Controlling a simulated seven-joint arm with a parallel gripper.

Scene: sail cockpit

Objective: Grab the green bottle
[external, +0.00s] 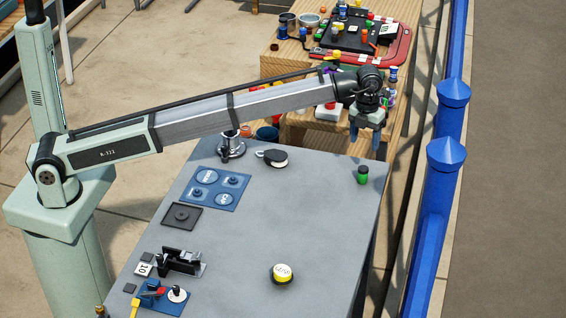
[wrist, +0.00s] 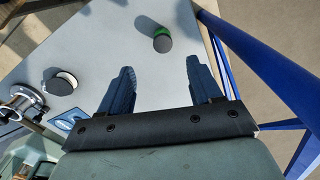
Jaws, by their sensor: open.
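The green bottle (external: 362,175) stands upright near the right edge of the grey table (external: 300,220). It is small, with a dark cap. In the wrist view the green bottle (wrist: 162,41) shows from above, beyond the fingertips and roughly midway between them, with its dark top facing the camera. My gripper (external: 366,143) is raised at the table's far end, pointing down, to the bottle's far side in the external view. In the wrist view my gripper (wrist: 160,72) has its two blue fingers wide apart with nothing between them.
A round black-and-white item (external: 273,158) and a metal fitting (external: 232,147) sit at the table's far left. Blue posts and rail (external: 446,155) run along the right. A cluttered wooden table (external: 290,70) stands behind.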

